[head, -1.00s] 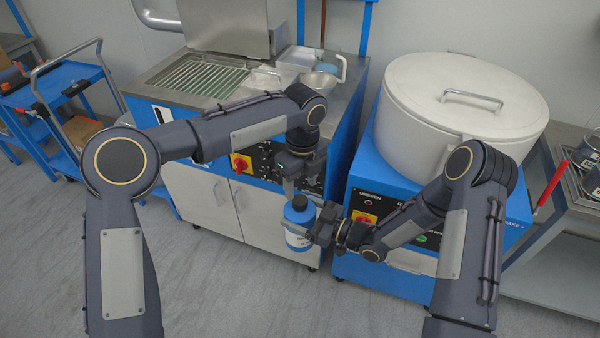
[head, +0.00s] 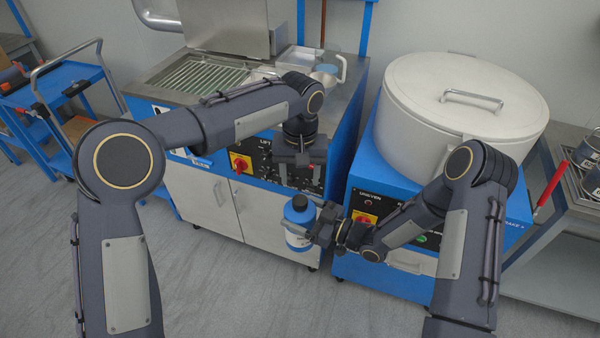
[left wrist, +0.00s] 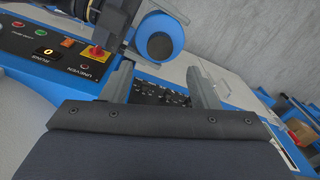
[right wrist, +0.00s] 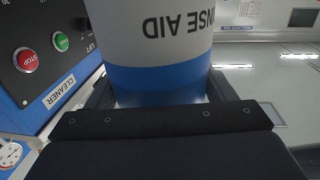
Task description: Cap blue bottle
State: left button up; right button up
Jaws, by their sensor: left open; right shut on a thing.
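A white bottle with a blue band and blue shoulder (head: 298,227) is held upright in the air near the middle of the head view.
A blue-framed machine with a steel top (head: 220,75) stands behind the grippers. A large white lidded drum (head: 465,100) stands on a blue cabinet at right. A blue cart (head: 60,85) is far left. Grey floor (head: 240,300) below the bottle is clear.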

aim_at(300, 199)
pick_arm(q)
jog(key=shift+n, duration=0.4)
notch_tip(300, 199, down, 8)
dwell(0.6)
jog(key=c, duration=1)
jog(key=m, duration=0.4)
jog(key=shift+m, duration=0.4)
jog(key=m, duration=0.6)
jog(key=shift+m, duration=0.3)
jog(key=o, duration=1.1)
